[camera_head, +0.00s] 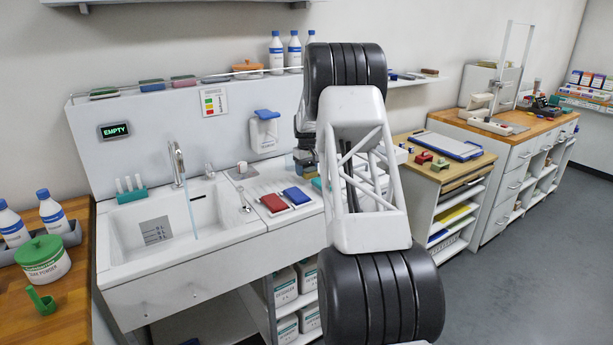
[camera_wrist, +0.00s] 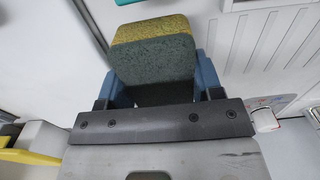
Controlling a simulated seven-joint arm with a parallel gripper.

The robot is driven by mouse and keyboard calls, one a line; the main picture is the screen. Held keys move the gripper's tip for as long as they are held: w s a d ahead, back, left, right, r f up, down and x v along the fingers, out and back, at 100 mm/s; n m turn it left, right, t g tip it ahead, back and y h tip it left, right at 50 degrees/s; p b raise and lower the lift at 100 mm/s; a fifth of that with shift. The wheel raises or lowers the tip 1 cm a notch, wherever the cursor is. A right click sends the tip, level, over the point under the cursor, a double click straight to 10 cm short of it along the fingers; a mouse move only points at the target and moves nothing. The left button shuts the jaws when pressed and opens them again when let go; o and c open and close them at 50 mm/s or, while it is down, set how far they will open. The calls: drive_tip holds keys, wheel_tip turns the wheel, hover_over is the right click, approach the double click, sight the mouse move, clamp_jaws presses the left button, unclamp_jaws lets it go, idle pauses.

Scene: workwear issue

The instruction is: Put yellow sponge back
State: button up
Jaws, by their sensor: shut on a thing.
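My gripper (camera_wrist: 158,80) is shut on the yellow sponge (camera_wrist: 150,28) in the wrist view. The sponge shows a yellow layer along its far edge and a dark green face towards the camera, between two blue fingers. In the head view my gripper (camera_head: 304,160) is over the right part of the sink counter, close to the back panel, and partly hidden behind my arm. The sponge cannot be clearly made out there.
A red pad (camera_head: 273,203) and a blue pad (camera_head: 296,196) lie on the drainboard. A soap dispenser (camera_head: 265,129) hangs on the panel. Water runs from the tap (camera_head: 178,162).

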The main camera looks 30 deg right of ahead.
sight(307, 166)
drive_tip(key=shift+f, duration=1.3)
drive_tip(key=shift+f, duration=0.1)
drive_tip(key=o, duration=1.2)
wheel_tip(307, 166, up, 12)
drive_tip(key=shift+r, duration=0.1)
